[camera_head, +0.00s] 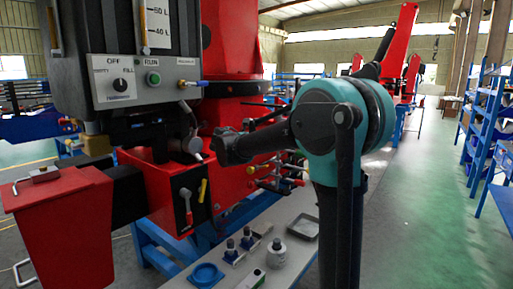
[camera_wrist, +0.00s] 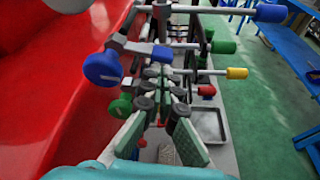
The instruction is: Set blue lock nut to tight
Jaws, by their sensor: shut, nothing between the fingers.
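In the wrist view, a large blue knob (camera_wrist: 102,68) sits on a grey lever at the left, close to the red machine body. My gripper (camera_wrist: 162,76) is shut and empty. Its fingers point in among the levers, below the small blue collar; contact cannot be told. In the head view the lever cluster (camera_head: 281,170) is partly behind my arm.
Green (camera_wrist: 120,106), yellow (camera_wrist: 237,73) and red (camera_wrist: 206,90) knobs crowd around my gripper. The red machine body (camera_wrist: 60,70) walls the left. Open green floor lies right.

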